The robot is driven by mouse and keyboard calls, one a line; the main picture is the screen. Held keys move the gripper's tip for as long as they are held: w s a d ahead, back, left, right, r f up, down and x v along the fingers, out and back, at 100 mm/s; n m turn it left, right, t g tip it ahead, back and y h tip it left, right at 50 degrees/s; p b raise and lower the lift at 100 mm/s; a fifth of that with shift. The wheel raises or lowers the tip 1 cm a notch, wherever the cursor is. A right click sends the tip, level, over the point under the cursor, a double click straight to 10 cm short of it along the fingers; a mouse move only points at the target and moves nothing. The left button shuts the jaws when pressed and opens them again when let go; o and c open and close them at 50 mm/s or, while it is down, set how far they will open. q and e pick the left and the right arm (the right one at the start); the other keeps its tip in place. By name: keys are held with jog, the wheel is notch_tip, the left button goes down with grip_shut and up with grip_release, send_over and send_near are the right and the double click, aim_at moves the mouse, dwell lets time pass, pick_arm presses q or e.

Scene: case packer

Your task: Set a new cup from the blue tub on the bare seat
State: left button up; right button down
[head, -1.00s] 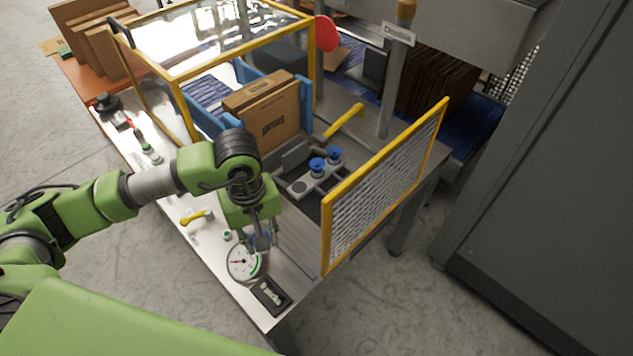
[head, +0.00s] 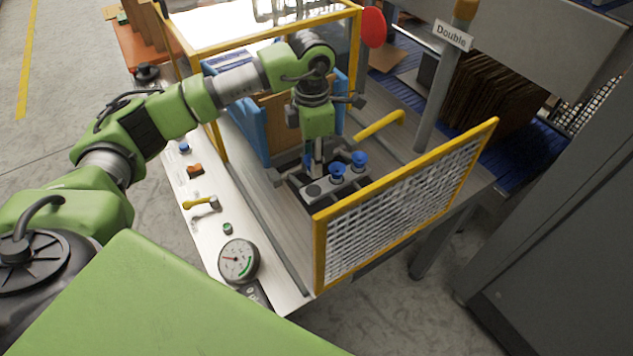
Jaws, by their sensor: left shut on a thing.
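My left gripper (head: 316,168) points down just above the near end of the grey cup bar (head: 329,187). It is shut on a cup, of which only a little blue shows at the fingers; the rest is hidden. Two blue cups, a nearer one (head: 337,171) and a farther one (head: 359,159), stand on the bar to the right. The bare seat (head: 314,190) is a dark round spot at the bar's near end, just below the gripper. I cannot make out the blue tub. My right gripper is not in view.
A yellow-framed mesh guard (head: 405,205) stands close to the right of the bar. A yellow handle (head: 380,125) and a carton (head: 275,120) are behind. A gauge (head: 239,260) and a yellow-handled valve (head: 201,203) sit on the white ledge at the front left.

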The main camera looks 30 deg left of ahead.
aim_at(313, 191)
pick_arm(q)
notch_tip(313, 191, down, 3)
jog(key=shift+f, duration=0.2)
notch_tip(313, 191, down, 3)
jog(key=shift+p, duration=0.5)
jog(key=shift+f, duration=0.4)
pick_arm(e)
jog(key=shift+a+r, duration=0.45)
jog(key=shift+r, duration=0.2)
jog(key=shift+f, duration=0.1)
pick_arm(q)
jog(key=shift+f, duration=0.2)
jog(key=o, duration=0.9)
jog(key=shift+r, duration=0.1)
jog(key=shift+o, duration=0.2)
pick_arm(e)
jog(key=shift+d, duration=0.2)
